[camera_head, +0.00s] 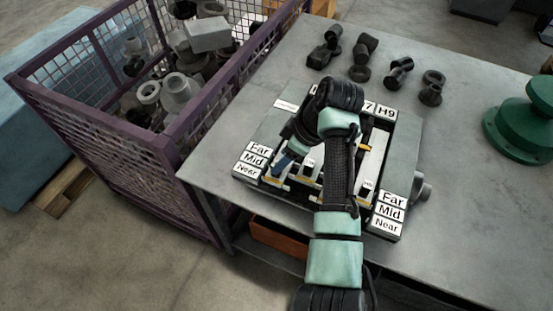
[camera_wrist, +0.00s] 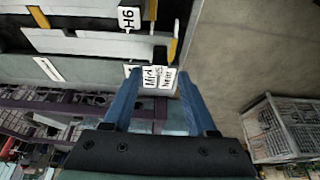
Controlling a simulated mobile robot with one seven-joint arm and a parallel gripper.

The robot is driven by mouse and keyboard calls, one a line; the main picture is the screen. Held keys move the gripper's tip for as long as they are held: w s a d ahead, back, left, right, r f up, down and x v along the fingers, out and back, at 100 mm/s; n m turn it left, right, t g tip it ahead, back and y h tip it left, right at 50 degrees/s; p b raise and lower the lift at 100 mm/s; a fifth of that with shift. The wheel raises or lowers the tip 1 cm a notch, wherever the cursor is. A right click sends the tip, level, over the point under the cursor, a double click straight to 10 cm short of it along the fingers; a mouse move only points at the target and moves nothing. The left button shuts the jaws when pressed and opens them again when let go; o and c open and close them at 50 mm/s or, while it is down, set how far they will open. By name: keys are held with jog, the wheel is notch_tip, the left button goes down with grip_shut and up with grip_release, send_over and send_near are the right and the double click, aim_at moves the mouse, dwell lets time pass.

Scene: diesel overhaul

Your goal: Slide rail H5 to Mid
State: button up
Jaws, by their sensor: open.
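The slotted fixture (camera_head: 412,150) sits on the grey table, with several rails and labels H7 (partly hidden) and H9 (camera_head: 386,112) along its far edge. Far, Mid (camera_head: 255,159) and Near signs stand at its left, and Far, Mid (camera_head: 391,211) and Near at its right. My gripper (camera_head: 285,164) is over the fixture's left part, largely hidden by my arm. In the wrist view my gripper (camera_wrist: 155,74) has its blue fingers apart. Mid and Near signs (camera_wrist: 158,78) show between them, with a small tag too blurred to read surely. An H6 tag (camera_wrist: 128,18) is beyond. Rail H5 cannot be clearly picked out.
A purple mesh crate (camera_head: 185,140) with grey parts stands left of the table (camera_head: 460,210). Several black fittings (camera_head: 398,72) lie at the table's back. A green flanged part (camera_head: 522,125) is at the right. The table's right front is clear.

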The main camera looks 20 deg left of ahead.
jog(key=shift+x, duration=2.4)
grip_shut()
